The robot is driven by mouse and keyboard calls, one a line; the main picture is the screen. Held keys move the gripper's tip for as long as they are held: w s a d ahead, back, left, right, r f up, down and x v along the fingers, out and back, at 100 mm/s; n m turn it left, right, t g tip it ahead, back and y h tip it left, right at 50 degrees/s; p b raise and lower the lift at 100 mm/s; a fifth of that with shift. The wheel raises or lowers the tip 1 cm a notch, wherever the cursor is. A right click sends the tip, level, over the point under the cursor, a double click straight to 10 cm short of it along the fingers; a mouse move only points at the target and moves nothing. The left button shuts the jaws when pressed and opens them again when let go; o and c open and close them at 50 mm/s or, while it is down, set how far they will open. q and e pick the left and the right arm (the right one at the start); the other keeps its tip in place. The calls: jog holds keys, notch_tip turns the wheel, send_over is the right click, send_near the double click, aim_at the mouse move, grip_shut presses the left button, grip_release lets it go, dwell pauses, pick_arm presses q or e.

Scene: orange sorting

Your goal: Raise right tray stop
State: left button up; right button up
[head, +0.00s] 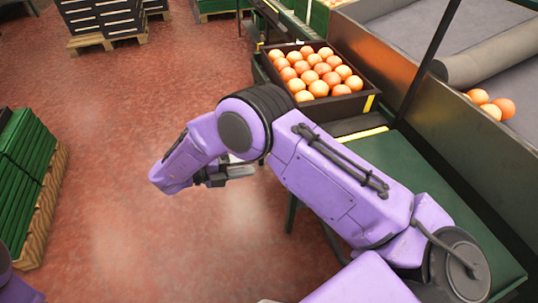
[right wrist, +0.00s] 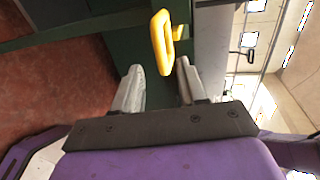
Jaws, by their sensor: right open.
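In the right wrist view a yellow loop handle (right wrist: 163,40) stands out from a dark green frame. The fingertips of my right gripper (right wrist: 159,70) are on either side of its lower end; the gripper is open and not closed on it. I cannot tell whether a finger touches it. In the head view my right gripper (head: 238,173) is partly hidden by my own arm, left of the green conveyor, and the loop handle cannot be made out. A yellow bar (head: 363,134) lies across the conveyor in front of the orange-filled tray (head: 350,107). My left gripper is out of view.
The green conveyor surface (head: 420,185) is empty in front of the tray. A grey-walled bin (head: 440,115) with loose oranges (head: 490,104) runs along the right. Stacked green crates (head: 20,160) stand on a pallet at left. The red floor between is clear.

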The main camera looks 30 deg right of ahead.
jog(key=x, duration=0.8)
jog(key=shift+d, duration=0.15)
grip_shut()
